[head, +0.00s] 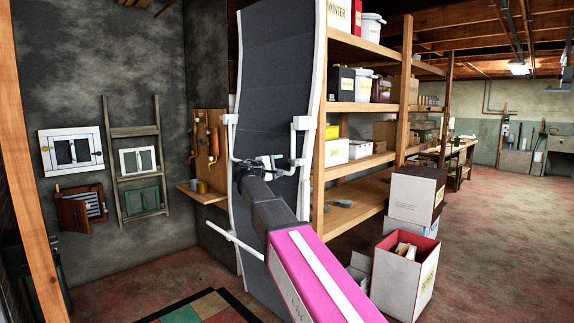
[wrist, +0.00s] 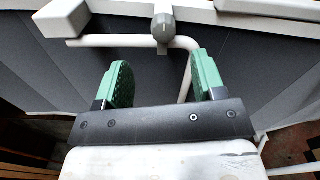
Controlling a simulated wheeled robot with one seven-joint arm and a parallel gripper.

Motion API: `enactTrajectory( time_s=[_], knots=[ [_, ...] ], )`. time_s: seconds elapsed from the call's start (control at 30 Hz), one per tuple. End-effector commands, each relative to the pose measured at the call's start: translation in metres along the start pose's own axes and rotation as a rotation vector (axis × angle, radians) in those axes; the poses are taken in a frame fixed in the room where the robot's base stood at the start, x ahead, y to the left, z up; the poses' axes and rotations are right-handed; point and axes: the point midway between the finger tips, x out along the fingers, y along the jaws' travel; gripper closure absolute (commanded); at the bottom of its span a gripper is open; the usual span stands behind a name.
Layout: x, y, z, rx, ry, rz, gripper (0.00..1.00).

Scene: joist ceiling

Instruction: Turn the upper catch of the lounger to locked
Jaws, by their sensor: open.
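The lounger (head: 275,70) stands upright, with a dark grey fabric panel and a white frame. In the wrist view, its fabric (wrist: 130,65) lies beyond my fingers. A grey rounded knob (wrist: 165,28) sits on the white rail at the top middle. A white bent rod (wrist: 110,42) runs under the knob and turns down near my right finger. I cannot tell for sure which part is the upper catch or how it is set. My gripper (wrist: 157,82) is open, with green pads and nothing held; the knob is ahead of the gap. In the head view, my gripper (head: 268,162) is against the lounger's middle.
Wooden shelves (head: 365,107) with boxes and tubs stand close right of the lounger. Open boxes (head: 405,275) stand on the floor at right. A wall board (head: 208,150) with pipes is behind left. The floor farther right is clear.

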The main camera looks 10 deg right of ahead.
Motion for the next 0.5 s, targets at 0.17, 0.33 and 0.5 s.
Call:
enactTrajectory(
  time_s=[0.17,0.33,0.5],
  knots=[
    [-0.019,0.000,0.001,0.000,-0.001,0.001,0.37],
    [-0.024,0.001,0.001,0.000,-0.001,0.001,0.37],
    [-0.024,0.000,0.001,0.000,-0.001,0.000,0.37]
  ],
)
